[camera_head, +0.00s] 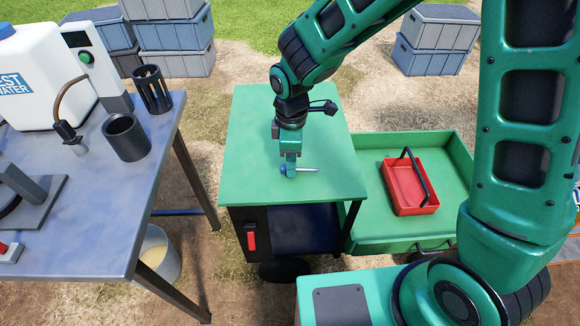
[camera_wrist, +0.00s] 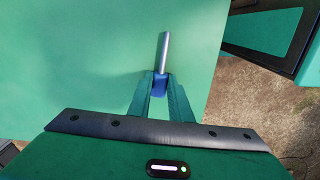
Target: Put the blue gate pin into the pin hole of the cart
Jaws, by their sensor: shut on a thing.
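My gripper (camera_head: 289,171) is over the green top of a stand (camera_head: 245,180) in the head view. It is shut on the blue gate pin, whose blue head shows between the fingers in the wrist view (camera_wrist: 160,84). The pin's bare metal shank (camera_wrist: 163,52) points away from the fingers; in the head view it sticks out to the right, roughly level. The pin is close to the green top; I cannot tell whether it touches. The green cart (camera_head: 365,232) stands right of the stand. I cannot make out its pin hole.
A red tray with a dark handle (camera_head: 403,199) sits in the cart. A metal table (camera_head: 80,235) at left holds a white water container (camera_head: 35,75) and dark cups (camera_head: 126,137). A bucket (camera_head: 160,255) stands below. Grey crates (camera_head: 435,40) stand behind.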

